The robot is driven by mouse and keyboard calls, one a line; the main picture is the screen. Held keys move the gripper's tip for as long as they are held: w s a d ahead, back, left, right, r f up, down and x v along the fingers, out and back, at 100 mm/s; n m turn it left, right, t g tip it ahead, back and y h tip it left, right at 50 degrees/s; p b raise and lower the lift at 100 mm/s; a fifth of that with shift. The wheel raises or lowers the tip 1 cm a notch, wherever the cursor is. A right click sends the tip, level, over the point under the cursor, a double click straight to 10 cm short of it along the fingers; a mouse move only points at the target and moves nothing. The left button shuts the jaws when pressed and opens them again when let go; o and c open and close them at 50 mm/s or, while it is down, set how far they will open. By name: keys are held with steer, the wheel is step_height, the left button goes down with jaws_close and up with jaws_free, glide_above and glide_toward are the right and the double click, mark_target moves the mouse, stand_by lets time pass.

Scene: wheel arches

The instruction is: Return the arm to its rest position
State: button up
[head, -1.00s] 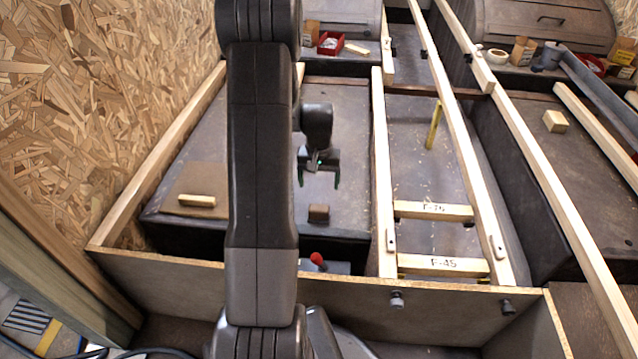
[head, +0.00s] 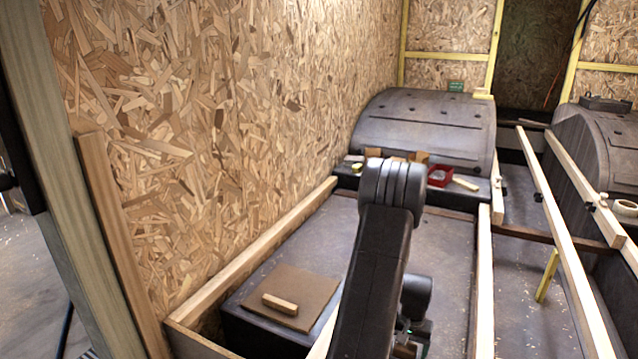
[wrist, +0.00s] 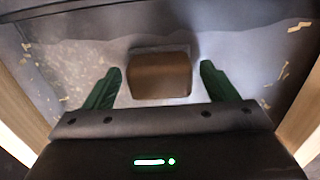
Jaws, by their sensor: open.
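My arm rises in the lower middle of the head view, with its elbow up and the forearm coming down on the far side.
A wooden block (head: 280,304) lies on a brown board (head: 291,285) at the left. A red bin (head: 440,175) and small boxes stand before the far wheel arch (head: 425,125). Long timber rails (head: 565,235) run along the right. A chipboard wall (head: 230,120) bounds the left.

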steer(key=shift+r+p, duration=1)
steer(key=shift+r, duration=0.95)
steer(key=shift+f, duration=0.1)
